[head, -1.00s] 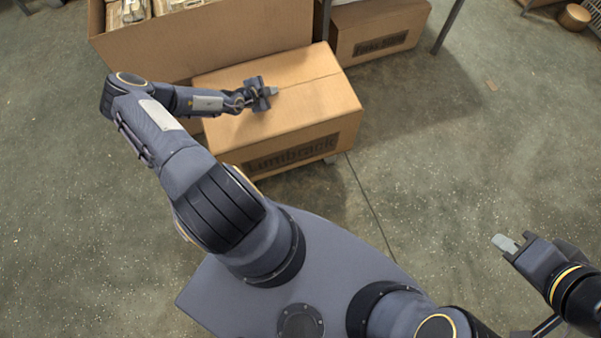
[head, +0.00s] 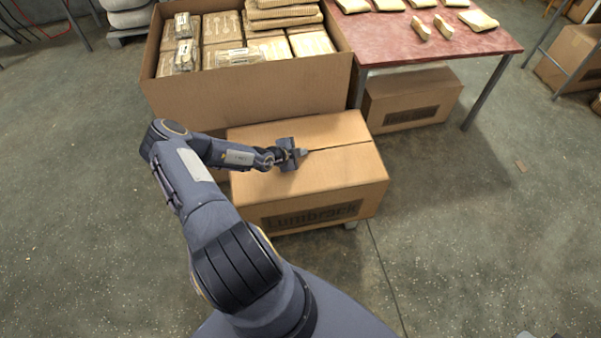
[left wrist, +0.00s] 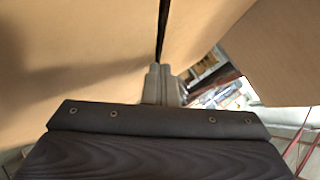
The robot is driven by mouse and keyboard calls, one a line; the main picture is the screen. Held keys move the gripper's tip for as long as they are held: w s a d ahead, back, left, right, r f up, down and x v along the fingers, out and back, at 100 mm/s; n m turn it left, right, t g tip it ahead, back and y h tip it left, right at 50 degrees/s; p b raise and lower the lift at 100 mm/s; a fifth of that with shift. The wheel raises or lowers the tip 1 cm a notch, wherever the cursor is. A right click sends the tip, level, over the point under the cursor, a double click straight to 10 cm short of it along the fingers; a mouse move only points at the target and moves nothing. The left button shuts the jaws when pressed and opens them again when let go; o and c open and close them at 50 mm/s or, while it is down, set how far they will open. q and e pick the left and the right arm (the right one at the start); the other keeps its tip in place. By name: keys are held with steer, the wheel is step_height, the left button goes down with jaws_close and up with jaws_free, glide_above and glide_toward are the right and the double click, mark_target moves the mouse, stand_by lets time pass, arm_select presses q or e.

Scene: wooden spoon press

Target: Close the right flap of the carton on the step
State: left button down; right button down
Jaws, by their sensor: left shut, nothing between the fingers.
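The brown carton (head: 325,196) with a dark printed label stands low in front of the big open box. Its top flaps lie about flat, with a dark seam running right from my gripper. My left gripper (head: 302,153) is shut and empty at the seam's left end, at the top; contact is unclear. In the left wrist view its fingertips (left wrist: 162,84) are together beside a narrow dark gap between two brown panels. The step under the carton is mostly hidden. Only a grey sliver, apparently my right gripper (head: 526,335), shows at the bottom edge.
A big open box (head: 250,92) of wrapped packages stands behind the carton. A red-topped table (head: 440,42) with several packets is at back right, with another carton (head: 408,103) beneath.

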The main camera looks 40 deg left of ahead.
arm_select(q)
step_height(320, 180, up, 5)
steer(key=p, duration=0.4)
steer(key=shift+r, duration=0.1)
steer(key=shift+s+a+b, duration=0.6)
steer(key=shift+s+a, duration=0.05)
steer(key=s+a+r, duration=0.3)
steer(key=s+r, duration=0.1)
steer(key=r, duration=0.1)
steer(key=shift+r, duration=0.35)
steer(key=shift+s, duration=0.1)
